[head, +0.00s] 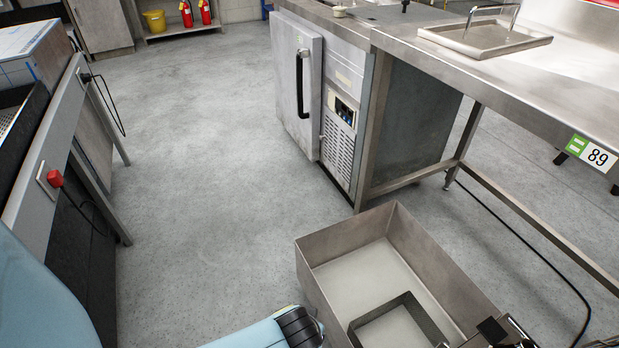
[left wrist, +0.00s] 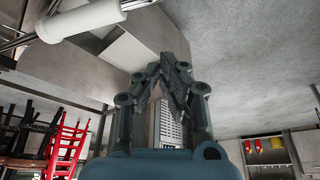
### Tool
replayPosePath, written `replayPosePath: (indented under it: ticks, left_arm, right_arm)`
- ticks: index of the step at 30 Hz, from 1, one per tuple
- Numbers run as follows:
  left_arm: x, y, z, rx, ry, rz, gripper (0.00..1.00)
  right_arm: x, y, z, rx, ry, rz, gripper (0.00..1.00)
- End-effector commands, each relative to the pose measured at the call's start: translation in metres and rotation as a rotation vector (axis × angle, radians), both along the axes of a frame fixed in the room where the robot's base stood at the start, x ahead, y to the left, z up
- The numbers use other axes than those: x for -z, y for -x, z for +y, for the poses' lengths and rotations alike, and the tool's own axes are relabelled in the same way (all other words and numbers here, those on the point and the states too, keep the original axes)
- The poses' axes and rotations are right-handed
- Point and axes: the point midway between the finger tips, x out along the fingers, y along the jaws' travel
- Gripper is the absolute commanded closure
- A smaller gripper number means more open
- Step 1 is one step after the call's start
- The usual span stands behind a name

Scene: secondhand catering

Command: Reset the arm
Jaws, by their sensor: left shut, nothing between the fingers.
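My left gripper (left wrist: 168,65) fills the middle of the left wrist view. Its dark fingers are brought together at the tips, with nothing between them. In the head view, parts of my light blue arm show at the bottom left and bottom centre, but no gripper fingers can be made out there. My right gripper cannot be made out in either view.
An open metal bin (head: 335,243) stands at the bottom right, holding a dark-rimmed frame (head: 428,325). Beyond it are a fridge unit (head: 297,85) and a steel table (head: 480,60). A counter (head: 40,170) stands left. Open floor (head: 200,150) lies between.

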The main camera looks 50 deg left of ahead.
Motion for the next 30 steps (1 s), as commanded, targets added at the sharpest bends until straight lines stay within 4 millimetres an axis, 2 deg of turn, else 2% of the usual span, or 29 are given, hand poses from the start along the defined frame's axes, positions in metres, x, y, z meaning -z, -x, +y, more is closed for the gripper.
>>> replayPosePath:
  ticks: [2, 10, 13, 14, 17, 21, 25, 27, 30]
  left_arm:
    - [-0.008, 0.001, -0.001, 0.0, 0.0, -0.001, 1.0]
    - [-0.006, 0.003, -0.001, 0.0, -0.002, 0.001, 1.0]
    - [0.001, 0.016, 0.013, 0.008, -0.021, 0.025, 1.0]
    - [0.006, 0.025, 0.018, 0.009, -0.025, 0.043, 1.0]
    - [0.036, 0.072, 0.035, 0.038, -0.02, 0.128, 1.0]
    - [0.08, 0.158, 0.064, 0.172, 0.001, 0.255, 1.0]
    - [0.102, 0.229, 0.088, 0.314, 0.018, 0.33, 1.0]
    - [0.108, 0.255, 0.095, 0.392, 0.02, 0.344, 1.0]
    - [0.111, 0.262, 0.093, 0.476, 0.015, 0.327, 1.0]
  right_arm:
    - [-0.008, -0.002, 0.0, 0.0, 0.0, -0.003, 1.0]
    - [-0.007, -0.003, 0.0, 0.0, 0.0, -0.004, 1.0]
    - [-0.007, -0.004, 0.0, 0.0, 0.0, -0.005, 1.0]
    - [-0.007, -0.004, 0.0, 0.0, 0.0, -0.005, 1.0]
    - [-0.007, -0.004, 0.0, 0.0, 0.0, -0.006, 1.0]
    - [-0.007, -0.004, 0.0, 0.0, 0.0, -0.006, 1.0]
    - [-0.007, -0.005, 0.0, 0.0, 0.0, -0.007, 1.0]
    - [-0.007, -0.005, 0.0, 0.0, 0.0, -0.007, 1.0]
    - [-0.007, -0.005, 0.0, 0.0, 0.0, -0.007, 1.0]
